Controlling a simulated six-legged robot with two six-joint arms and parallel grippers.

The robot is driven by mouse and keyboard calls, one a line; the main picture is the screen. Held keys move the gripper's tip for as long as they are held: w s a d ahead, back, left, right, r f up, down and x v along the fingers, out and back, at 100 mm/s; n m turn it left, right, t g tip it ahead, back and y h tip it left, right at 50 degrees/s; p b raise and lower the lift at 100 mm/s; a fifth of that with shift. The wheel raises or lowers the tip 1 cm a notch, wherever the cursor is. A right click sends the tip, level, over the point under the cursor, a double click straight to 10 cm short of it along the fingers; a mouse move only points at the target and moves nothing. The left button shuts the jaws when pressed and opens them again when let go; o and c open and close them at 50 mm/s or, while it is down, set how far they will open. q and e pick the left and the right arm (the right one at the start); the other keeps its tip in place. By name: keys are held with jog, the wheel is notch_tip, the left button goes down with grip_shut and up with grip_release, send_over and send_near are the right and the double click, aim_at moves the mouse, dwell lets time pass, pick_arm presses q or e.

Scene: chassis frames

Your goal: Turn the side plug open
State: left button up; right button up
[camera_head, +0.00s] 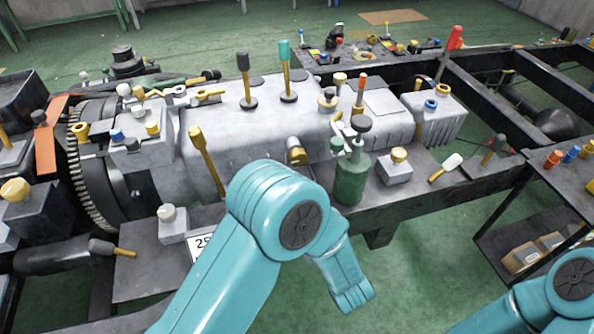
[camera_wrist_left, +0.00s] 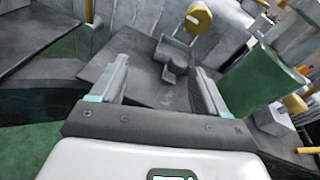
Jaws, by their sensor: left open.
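A brass-coloured plug (camera_head: 295,153), which looks like the side plug, sticks out of the near side of the grey gearbox housing (camera_head: 262,135). A yellow round piece in the left wrist view (camera_wrist_left: 198,17) appears to be the same plug, above and beyond my fingers. My left gripper (camera_wrist_left: 162,65) is open and empty, its two fingers apart and not touching the plug. A small grey block with a dark knob (camera_wrist_left: 175,67) shows between the fingers, beyond them. In the head view my left arm hides its gripper. My right gripper is out of view.
A green canister (camera_head: 351,178) stands right of the plug and also shows beside my right finger in the wrist view (camera_wrist_left: 262,82). A long yellow lever (camera_head: 207,160) stands left of the plug. A grey block with a yellow knob (camera_head: 396,168) sits right of the canister.

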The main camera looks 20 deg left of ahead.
aim_at(299, 160)
pick_arm(q)
jog(key=w+a+r+t, duration=0.1)
jog(key=w+a, duration=0.1)
jog(key=w, duration=0.3)
jog(key=w+a+r+t+p, duration=0.1)
jog(key=w+a, duration=0.1)
jog(key=w, duration=0.3)
jog(key=w+a+r+t, duration=0.1)
jog(key=w+a, duration=0.1)
jog(key=w, duration=0.3)
jog(key=shift+w+a+m+p, duration=0.1)
jog(key=shift+a+m+p, duration=0.2)
jog(key=shift+a+m, duration=0.1)
pick_arm(e)
jog(key=shift+w+a+r, duration=0.25)
jog(key=shift+a+r, duration=0.1)
jog(key=shift+r, duration=0.05)
pick_arm(q)
jog(key=c, duration=1)
